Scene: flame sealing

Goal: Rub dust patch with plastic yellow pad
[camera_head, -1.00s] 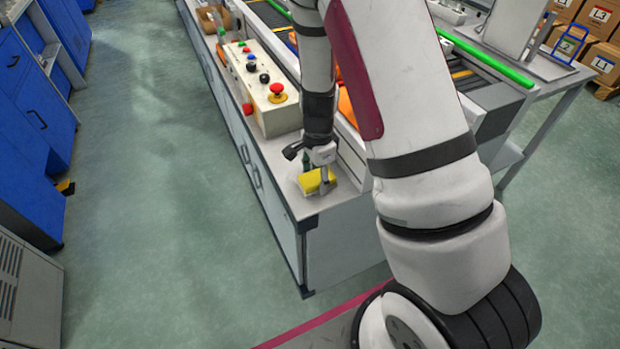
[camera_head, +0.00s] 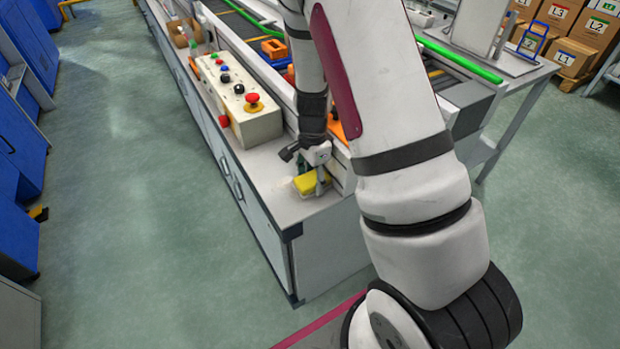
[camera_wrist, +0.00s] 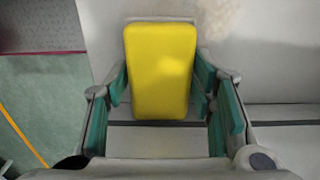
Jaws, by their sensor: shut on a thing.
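The yellow pad (camera_head: 306,184) is at the near end of the workbench top, under my gripper (camera_head: 318,178). In the wrist view the pad (camera_wrist: 160,70) sits upright in the picture between the green-lined fingers of my gripper (camera_wrist: 160,92), which is shut on it. The pad looks very close to the bench surface; whether it touches cannot be told. A faint beige dust patch (camera_wrist: 212,16) shows on the pale surface just beyond the pad's upper right in the wrist view. Part of it may be hidden by the pad.
A control box (camera_head: 240,98) with a red emergency button stands on the bench beyond my gripper. A conveyor with a green rail (camera_head: 458,55) runs along the right. The bench's near corner (camera_head: 290,232) is close to the pad. Open floor (camera_head: 130,190) lies left.

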